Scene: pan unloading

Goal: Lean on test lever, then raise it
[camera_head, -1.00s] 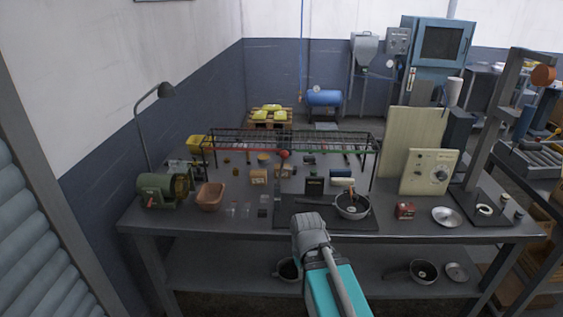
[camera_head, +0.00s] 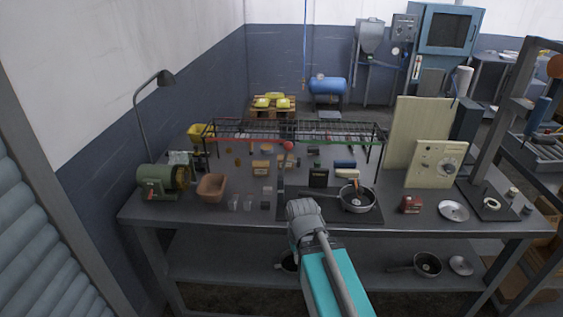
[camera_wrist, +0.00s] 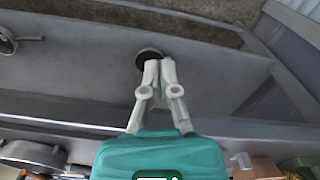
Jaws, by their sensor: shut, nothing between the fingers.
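The lever (camera_head: 281,175) stands nearly upright on a dark mat on the workbench, with a red ball knob (camera_head: 288,146) at its top. It is just beyond my arm's grey wrist in the head view. My gripper (camera_wrist: 160,64) shows in the wrist view with its fingers together and empty, over the lower shelf and apart from the lever. The fingers are hidden behind my arm in the head view. The lever is not visible in the wrist view.
A pan (camera_head: 356,199) sits on the mat (camera_head: 335,215) right of the lever. A wire rack (camera_head: 340,127) stands behind. A beige panel (camera_head: 437,164) and red box (camera_head: 410,204) are to the right. Another pan (camera_head: 428,264) is on the lower shelf.

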